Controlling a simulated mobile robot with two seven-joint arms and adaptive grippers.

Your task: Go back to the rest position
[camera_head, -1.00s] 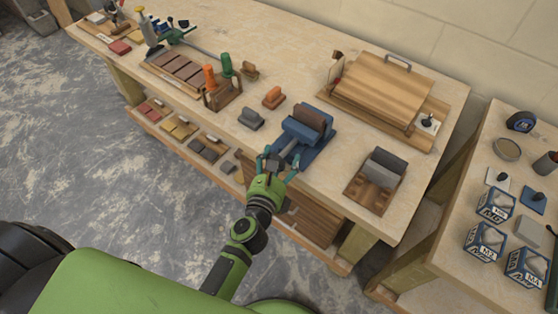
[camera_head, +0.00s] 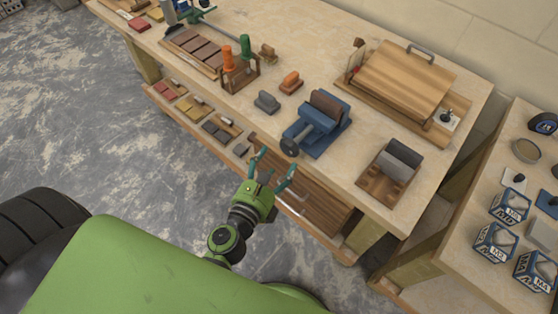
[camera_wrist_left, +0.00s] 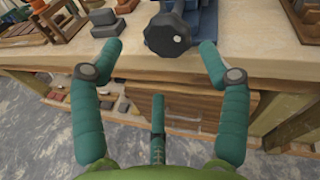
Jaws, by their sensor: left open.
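My left gripper (camera_head: 273,170) is open and empty, in front of the workbench's front edge in the head view. A blue vise-like device (camera_head: 318,122) with a brown block on top stands on the bench just beyond the fingertips. Its dark round knob (camera_head: 289,147) faces me and shows between the fingers in the left wrist view (camera_wrist_left: 167,35), with the fingers apart from it. My right gripper is not in view.
The workbench (camera_head: 350,150) carries a wooden board with a handle (camera_head: 403,80), a grey block on a wooden base (camera_head: 393,170) and an orange block (camera_head: 290,82). A lower shelf holds small coloured pieces (camera_head: 188,104). A side table (camera_head: 480,200) stands right.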

